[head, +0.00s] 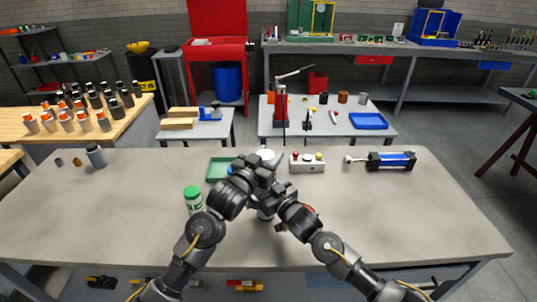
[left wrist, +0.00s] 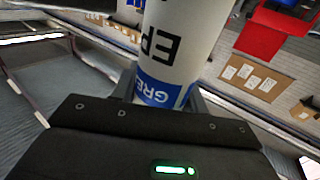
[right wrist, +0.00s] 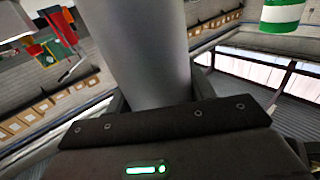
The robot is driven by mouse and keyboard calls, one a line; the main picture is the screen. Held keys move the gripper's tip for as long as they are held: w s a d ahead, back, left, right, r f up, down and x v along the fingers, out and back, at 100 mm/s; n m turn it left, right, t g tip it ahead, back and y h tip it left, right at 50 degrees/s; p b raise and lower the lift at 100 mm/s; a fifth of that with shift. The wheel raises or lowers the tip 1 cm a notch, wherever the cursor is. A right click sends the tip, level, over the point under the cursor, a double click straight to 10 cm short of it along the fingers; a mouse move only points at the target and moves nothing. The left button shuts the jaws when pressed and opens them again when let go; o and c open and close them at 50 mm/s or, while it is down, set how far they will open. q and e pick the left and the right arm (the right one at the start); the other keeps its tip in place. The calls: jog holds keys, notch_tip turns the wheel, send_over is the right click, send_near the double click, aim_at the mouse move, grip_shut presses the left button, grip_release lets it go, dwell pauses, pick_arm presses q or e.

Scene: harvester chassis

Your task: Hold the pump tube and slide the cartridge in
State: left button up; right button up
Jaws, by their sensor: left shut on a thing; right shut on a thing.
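The cartridge (left wrist: 178,45) is a white cylinder with black letters and a blue band, and it fills the middle of the left wrist view. My left gripper (head: 264,166) is shut on it. The pump tube (right wrist: 145,50) is a plain grey cylinder in the right wrist view. My right gripper (head: 272,198) is shut on it. In the head view the two grippers are close together above the bench, the left one higher. They hide most of both parts, so I cannot tell whether cartridge and tube touch or overlap.
The grey bench (head: 400,215) is clear at the front right. A green-white can (head: 193,200) stands by my left arm, with a green tray (head: 218,169) behind. A button box (head: 307,163) and a blue-black cylinder unit (head: 385,161) are to the right. A grey cylinder (head: 96,156) stands far left.

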pick_arm(q)
jog(key=shift+f, duration=2.25)
dwell(3.1)
jog(key=o, duration=1.1)
jog(key=shift+o, duration=0.6)
jog(key=shift+f, duration=0.1)
jog(key=shift+s+f, duration=0.1)
jog(key=shift+a, duration=0.1)
jog(key=shift+s+f, duration=0.1)
jog(key=shift+s, duration=0.2)
jog(key=r+v, duration=0.1)
jog(key=v, duration=1)
jog(key=shift+a, duration=0.2)
jog(key=shift+r, duration=0.1)
